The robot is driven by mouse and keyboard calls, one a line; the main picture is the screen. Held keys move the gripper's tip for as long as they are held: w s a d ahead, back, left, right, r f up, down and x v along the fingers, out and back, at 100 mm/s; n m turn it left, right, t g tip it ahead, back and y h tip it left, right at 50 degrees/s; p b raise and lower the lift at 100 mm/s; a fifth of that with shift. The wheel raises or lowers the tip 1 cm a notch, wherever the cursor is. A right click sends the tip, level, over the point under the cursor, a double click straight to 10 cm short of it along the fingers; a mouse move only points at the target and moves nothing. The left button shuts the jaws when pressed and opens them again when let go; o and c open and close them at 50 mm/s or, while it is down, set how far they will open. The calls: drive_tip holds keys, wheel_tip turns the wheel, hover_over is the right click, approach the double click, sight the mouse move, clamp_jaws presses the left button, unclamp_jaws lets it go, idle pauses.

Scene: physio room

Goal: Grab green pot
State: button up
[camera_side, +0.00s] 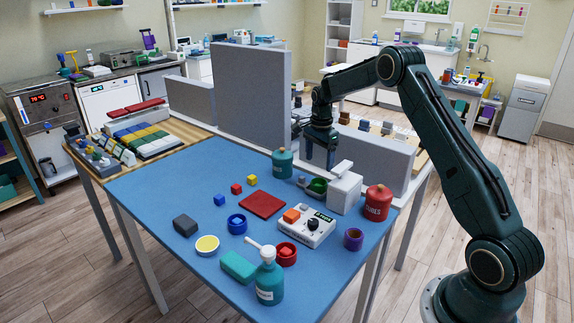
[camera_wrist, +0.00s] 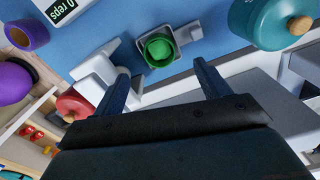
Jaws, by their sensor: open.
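The green pot (camera_side: 317,187) is a small round cup near the back of the blue table, just left of a white block. In the wrist view the green pot (camera_wrist: 158,50) lies beyond my fingertips, roughly centred between them, and its open top shows a brighter green inside. A pale grey shape shows around or under it. My gripper (camera_side: 319,160) is above the pot, pointing down, open and empty. In the wrist view both fingers of my gripper (camera_wrist: 162,80) are spread apart, with no visible contact with the pot.
A teal jar (camera_side: 282,164) stands left of the pot, and a white block (camera_side: 344,192) and a red jar (camera_side: 378,203) stand to its right. Grey panels (camera_side: 380,153) rise behind. A white device (camera_side: 306,230) and a red mat (camera_side: 262,205) lie in front.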

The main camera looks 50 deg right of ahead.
sight(319, 179)
drive_tip(key=shift+f, duration=1.5)
drive_tip(key=shift+s+d+f, duration=0.15)
drive_tip(key=shift+f, duration=2.45)
drive_tip(key=c, duration=1.2)
drive_tip(key=shift+o, duration=0.2)
drive_tip(key=shift+r, duration=0.2)
wheel_tip(319, 179, up, 20)
drive_tip(key=shift+f, duration=0.15)
